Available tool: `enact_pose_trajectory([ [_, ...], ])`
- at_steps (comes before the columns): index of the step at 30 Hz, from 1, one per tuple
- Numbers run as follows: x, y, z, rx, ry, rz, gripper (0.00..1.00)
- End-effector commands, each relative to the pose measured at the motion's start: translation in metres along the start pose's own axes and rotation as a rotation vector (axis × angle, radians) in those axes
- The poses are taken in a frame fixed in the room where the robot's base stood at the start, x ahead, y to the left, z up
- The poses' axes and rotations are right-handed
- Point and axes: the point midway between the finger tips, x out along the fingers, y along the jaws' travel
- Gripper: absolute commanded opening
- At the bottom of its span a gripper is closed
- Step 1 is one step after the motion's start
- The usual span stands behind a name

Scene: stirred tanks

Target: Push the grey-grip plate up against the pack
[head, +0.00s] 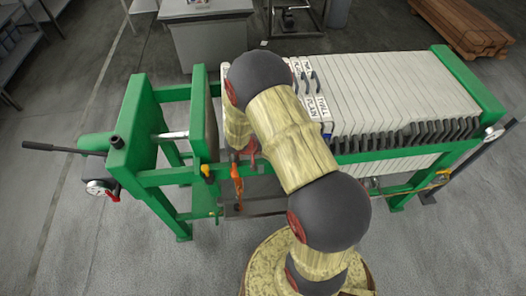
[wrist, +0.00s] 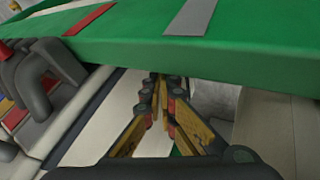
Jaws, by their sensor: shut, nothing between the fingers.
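The pack (head: 385,95) is a row of pale plates with dark grips, standing in the right part of a green press frame. Labelled plates (head: 322,105) stand at its left end, partly behind my arm. In the wrist view a dark grey grip (wrist: 45,70) sits at the left on a pale plate edge; I cannot tell which plate in the head view it belongs to. My gripper (wrist: 160,85) is shut and empty, its yellow fingers pointing under a green beam, to the right of that grip. My arm largely hides the gripper in the head view.
The green side rail (head: 400,155) runs along the near side of the press. A green beam (wrist: 230,50) crosses above my fingertips. The green end block (head: 130,130) with a dark lever stands at the left. Stacked timber (head: 465,25) lies at the back right; floor at the left is clear.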

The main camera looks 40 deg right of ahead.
Motion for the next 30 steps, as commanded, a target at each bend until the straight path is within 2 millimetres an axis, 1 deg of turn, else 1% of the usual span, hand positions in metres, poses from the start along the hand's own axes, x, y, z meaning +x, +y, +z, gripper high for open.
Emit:
enact_pose_trajectory([
  [1, 0.003, 0.009, -0.002, 0.007, 0.002, 0.001, 0.00],
  [3, 0.006, 0.017, -0.002, 0.006, 0.003, 0.001, 0.00],
  [7, 0.011, 0.026, -0.002, 0.003, 0.002, 0.000, 0.00],
  [12, 0.013, 0.030, -0.002, 0.003, 0.002, -0.001, 0.00],
  [21, 0.013, 0.031, -0.002, 0.002, 0.002, 0.000, 0.00],
  [30, 0.019, 0.048, -0.002, 0.002, 0.001, 0.003, 0.00],
])
